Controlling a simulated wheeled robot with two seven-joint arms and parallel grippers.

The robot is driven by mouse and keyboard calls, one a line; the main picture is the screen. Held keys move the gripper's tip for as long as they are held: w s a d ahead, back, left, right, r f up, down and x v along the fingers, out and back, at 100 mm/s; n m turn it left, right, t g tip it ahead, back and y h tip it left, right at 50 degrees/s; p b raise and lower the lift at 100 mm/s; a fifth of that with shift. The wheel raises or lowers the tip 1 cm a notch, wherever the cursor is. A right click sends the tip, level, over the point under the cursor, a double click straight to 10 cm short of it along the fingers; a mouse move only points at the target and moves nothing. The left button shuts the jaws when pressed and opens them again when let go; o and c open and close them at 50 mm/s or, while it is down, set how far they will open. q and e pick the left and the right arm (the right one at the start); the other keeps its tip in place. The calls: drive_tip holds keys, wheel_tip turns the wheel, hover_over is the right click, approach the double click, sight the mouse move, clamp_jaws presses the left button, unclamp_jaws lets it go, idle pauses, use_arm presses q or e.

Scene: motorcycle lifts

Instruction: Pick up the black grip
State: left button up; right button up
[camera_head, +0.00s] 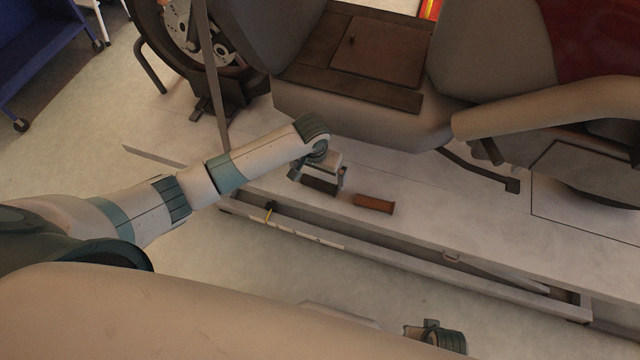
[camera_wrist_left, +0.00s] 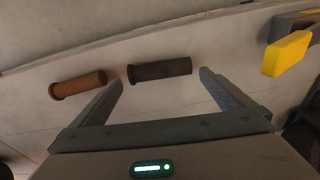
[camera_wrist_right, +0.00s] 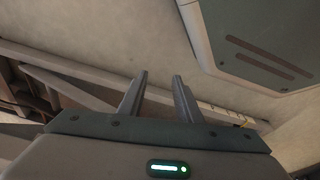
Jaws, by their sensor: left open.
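The black grip (camera_head: 320,185) lies on the grey lift platform, left of a brown grip (camera_head: 374,204). My left gripper (camera_head: 317,181) is open just above the black grip. The brown grip (camera_wrist_left: 78,84) is outside the left finger there. I cannot tell whether the fingers touch the black grip. My right gripper (camera_wrist_right: 160,76) has its fingers apart with nothing between them, over the floor beside the lift.
The motorcycle (camera_head: 360,110) stands on the lift platform (camera_head: 480,225) behind the grips. Its peg (camera_head: 511,185) juts out at the right. A yellow-tipped part (camera_head: 268,212) is at the lift's front edge, near my left arm. A blue cart (camera_head: 40,55) stands at upper left.

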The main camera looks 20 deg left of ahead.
sight(319, 182)
use_arm(q)
drive_tip(key=f, duration=0.3)
drive_tip(key=shift+w+f, duration=0.15)
drive_tip(key=shift+w, duration=0.1)
drive_tip(key=shift+f, duration=0.2)
use_arm(e)
drive_tip(key=shift+v, duration=0.85)
use_arm(q)
drive_tip(key=shift+c, duration=0.3)
use_arm(e)
drive_tip(key=shift+w+a, duration=0.15)
drive_tip(key=shift+w, duration=0.1)
use_arm(q)
drive_tip(key=c, duration=0.7)
drive_tip(key=shift+c, duration=0.2)
use_arm(e)
drive_tip(key=shift+w+r, duration=0.1)
drive_tip(key=shift+w, duration=0.25)
